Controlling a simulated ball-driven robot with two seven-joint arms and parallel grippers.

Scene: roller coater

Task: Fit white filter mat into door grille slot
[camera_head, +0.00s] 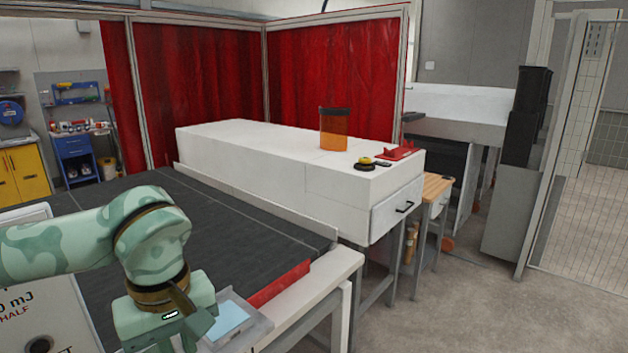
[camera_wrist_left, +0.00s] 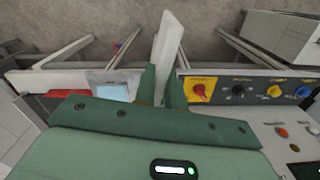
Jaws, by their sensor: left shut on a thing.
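My left gripper (camera_head: 172,338) hangs at the lower left in the head view, in front of the machine with the dark belt. In the left wrist view its green fingers (camera_wrist_left: 163,88) are shut on a thin white sheet-like piece, which I take to be the white filter mat (camera_wrist_left: 169,45). The mat stands nearly edge-on to the wrist camera and sticks out beyond the fingertips. It cannot be made out in the head view. I cannot make out a door grille or its slot in either view. My right gripper is not in view.
A control panel with a yellow-and-red switch (camera_wrist_left: 200,91) and several knobs lies beside the left gripper. A small tray with a light blue pad (camera_head: 229,318) is close by. The dark belt (camera_head: 175,235) and a white bench (camera_head: 270,155) stand behind. Floor at right is clear.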

